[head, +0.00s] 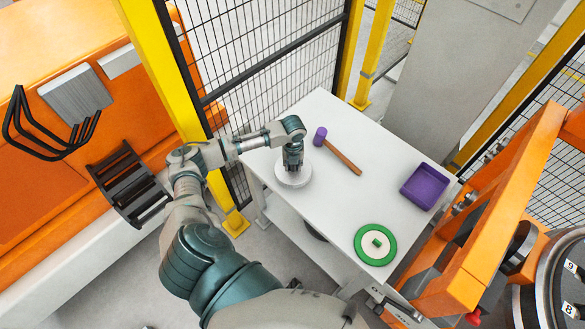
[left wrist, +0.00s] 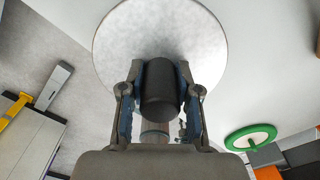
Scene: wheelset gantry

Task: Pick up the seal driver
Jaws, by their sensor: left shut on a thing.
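The seal driver shows as a pale round disc (head: 294,178) at the left part of the white table, with a dark upright handle (left wrist: 158,92) in the left wrist view. My left gripper (head: 293,158) is above the disc, pointing down, with its fingers on both sides of the handle. It is shut on the handle. The disc appears to be at the tabletop; I cannot tell whether it touches. The gripper hides most of the handle in the head view. My right gripper is not in view.
On the white table (head: 325,215) lie a mallet with a purple head (head: 320,136), a purple tray (head: 425,187) and a green ring (head: 376,262) with a pale centre. Mesh fence (head: 270,45) stands behind, an orange frame (head: 505,220) at right. The table's middle is clear.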

